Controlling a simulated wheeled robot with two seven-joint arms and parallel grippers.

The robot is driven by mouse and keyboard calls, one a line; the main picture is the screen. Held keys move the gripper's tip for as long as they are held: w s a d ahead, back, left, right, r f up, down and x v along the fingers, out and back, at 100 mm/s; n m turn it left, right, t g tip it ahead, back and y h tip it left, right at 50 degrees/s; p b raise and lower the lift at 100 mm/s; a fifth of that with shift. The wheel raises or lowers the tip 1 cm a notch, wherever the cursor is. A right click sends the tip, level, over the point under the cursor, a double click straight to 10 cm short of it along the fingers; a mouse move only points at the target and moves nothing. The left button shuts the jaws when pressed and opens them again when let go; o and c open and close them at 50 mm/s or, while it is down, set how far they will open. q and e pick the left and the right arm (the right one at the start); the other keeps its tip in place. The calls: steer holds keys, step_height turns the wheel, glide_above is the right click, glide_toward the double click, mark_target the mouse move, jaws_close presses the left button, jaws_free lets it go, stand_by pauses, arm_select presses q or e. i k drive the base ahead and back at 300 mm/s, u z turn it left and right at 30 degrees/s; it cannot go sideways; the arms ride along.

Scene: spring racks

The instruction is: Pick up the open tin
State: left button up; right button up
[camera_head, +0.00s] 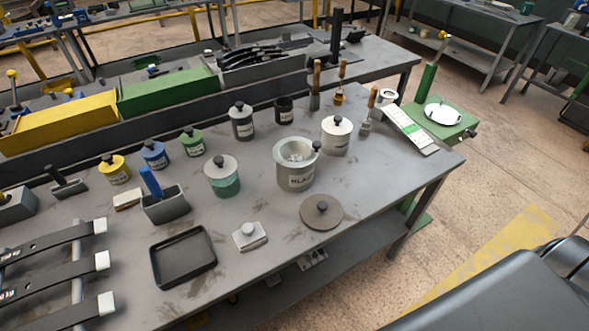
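A grey open tin (296,179) with a wide pale rim and a dark-lettered label stands upright near the middle of the workbench. Light-coloured contents show inside it. A round brown-grey lid (321,212) with a dark knob lies flat on the bench in front of it. Neither of my grippers is in view.
Lidded tins stand nearby: white (336,136), green-and-white (222,177), dark grey (242,121); smaller coloured ones stand left. A black tray (183,257) and a white knobbed block (249,236) lie in front. Wooden-handled tools (341,82) stand behind. Bare bench lies right of the lid.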

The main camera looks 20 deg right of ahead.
mark_target(284, 111)
steer(key=u, duration=2.75)
steer(key=k, duration=1.35)
steer(key=z, duration=2)
